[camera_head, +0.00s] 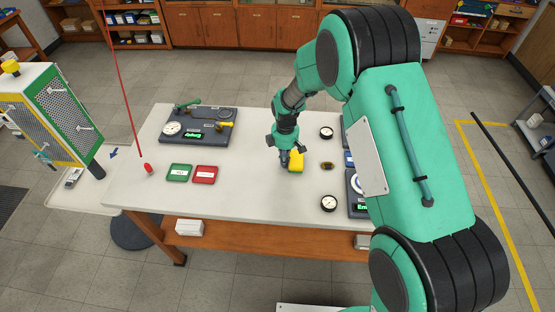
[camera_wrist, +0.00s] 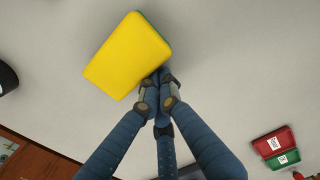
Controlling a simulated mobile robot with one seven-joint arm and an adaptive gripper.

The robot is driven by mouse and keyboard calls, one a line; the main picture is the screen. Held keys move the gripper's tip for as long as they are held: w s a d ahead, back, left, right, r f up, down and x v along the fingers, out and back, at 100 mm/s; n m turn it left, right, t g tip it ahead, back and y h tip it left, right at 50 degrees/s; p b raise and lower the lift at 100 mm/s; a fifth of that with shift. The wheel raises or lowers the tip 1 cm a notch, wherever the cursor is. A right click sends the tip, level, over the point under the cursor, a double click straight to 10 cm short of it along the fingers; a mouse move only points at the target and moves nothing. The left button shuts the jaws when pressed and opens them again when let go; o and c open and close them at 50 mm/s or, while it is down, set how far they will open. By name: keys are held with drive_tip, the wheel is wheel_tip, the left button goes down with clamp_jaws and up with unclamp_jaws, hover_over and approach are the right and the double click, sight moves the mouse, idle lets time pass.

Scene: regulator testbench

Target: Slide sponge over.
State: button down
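The yellow sponge (camera_head: 296,163) with a thin green layer is on the white table, near its middle. In the wrist view the sponge (camera_wrist: 128,55) fills the upper left of centre, its green side just showing at the top edge. My gripper (camera_head: 285,163) is low over the table at the sponge's left side. In the wrist view the fingers of my gripper (camera_wrist: 160,77) come together at the sponge's lower right edge, with no sponge between them. The tips are partly hidden, and I cannot tell whether they touch it.
A green tray (camera_head: 179,173) and a red tray (camera_head: 205,175) lie to the left. A dark panel (camera_head: 200,127) with gauge and valves is at the back left. Loose gauges (camera_head: 328,203) and a brass part (camera_head: 327,165) lie right of the sponge. Table between trays and gripper is clear.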

sight(274, 164)
drive_tip(key=shift+a, duration=0.1)
drive_tip(key=shift+a, duration=2)
wheel_tip(274, 164, up, 10)
drive_tip(key=p, duration=0.1)
drive_tip(key=shift+d+r, duration=0.1)
drive_tip(key=shift+d, duration=0.05)
